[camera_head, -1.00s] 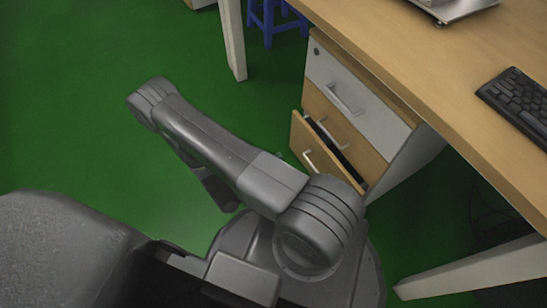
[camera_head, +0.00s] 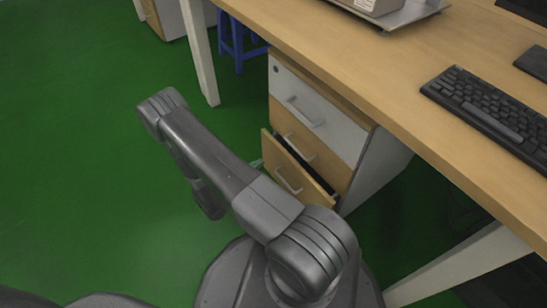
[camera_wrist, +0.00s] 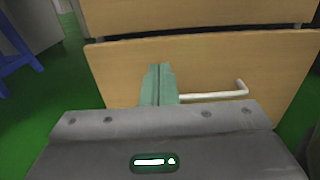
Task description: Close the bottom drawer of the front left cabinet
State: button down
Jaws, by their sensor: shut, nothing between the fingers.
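The cabinet (camera_head: 376,176) stands under the desk, with a white top drawer and wooden lower drawers. Its bottom drawer (camera_head: 272,150) is partly pulled out, with a dark gap behind the top of its front. The wrist view shows the wooden front of this drawer (camera_wrist: 225,72) and its silver bar handle (camera_wrist: 215,96). My gripper (camera_wrist: 159,70) is shut and empty, its teal fingers in front of the drawer front, by the handle's left end. Whether the fingertips touch the wood I cannot tell. In the head view my arm hides most of the gripper.
The wooden desk (camera_head: 400,85) overhangs the cabinet and carries a keyboard (camera_head: 490,105). A white desk leg (camera_head: 200,55) and a blue stool (camera_head: 238,45) stand behind the cabinet. Another white leg (camera_head: 455,265) is at the lower right. The green floor (camera_head: 70,150) at left is clear.

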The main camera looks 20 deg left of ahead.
aim_at(280, 151)
jog(key=b+x, duration=0.2)
jog(key=x, duration=0.5)
jog(key=shift+w+d, duration=0.15)
